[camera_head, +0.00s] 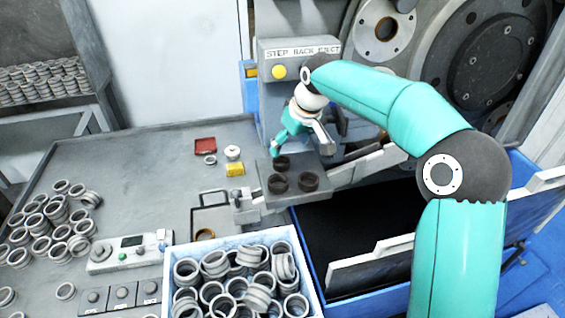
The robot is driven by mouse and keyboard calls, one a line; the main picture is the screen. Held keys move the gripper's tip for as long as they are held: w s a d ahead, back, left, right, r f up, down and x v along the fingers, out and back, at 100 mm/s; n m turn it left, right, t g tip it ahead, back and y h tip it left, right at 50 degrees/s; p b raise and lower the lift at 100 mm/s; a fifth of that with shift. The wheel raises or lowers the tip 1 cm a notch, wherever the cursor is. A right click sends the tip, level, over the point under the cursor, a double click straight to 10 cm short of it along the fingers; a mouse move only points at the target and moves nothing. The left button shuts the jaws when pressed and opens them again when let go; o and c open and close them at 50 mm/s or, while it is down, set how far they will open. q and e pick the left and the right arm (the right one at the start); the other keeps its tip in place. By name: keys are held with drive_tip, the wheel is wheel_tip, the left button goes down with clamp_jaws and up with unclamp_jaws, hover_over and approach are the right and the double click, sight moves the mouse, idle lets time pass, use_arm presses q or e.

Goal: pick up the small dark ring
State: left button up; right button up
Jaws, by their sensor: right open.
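Small dark rings sit on a grey plate (270,193) in front of the machine. One dark ring (277,183) is at the plate's left front, and another dark ring (309,181) is to its right. A third dark ring (282,163) is behind them, close under the gripper. My right gripper (300,152) is above the back of the plate with its fingers spread and pointing down. Nothing shows between the fingers. Whether a fingertip touches the back ring cannot be told. My left gripper is not in view.
A white-blue bin (168,262) of grey rings stands at the front. Several loose grey rings (50,220) lie on the table's left. The machine face (480,60) rises behind.

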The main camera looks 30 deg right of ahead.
sight(282, 158)
drive_tip(key=shift+x, duration=1.2)
drive_tip(key=shift+p+x, duration=0.8)
drive_tip(key=shift+x, duration=1.8)
drive_tip(key=shift+a, duration=0.1)
drive_tip(key=c, duration=1.3)
drive_tip(key=shift+r, duration=0.1)
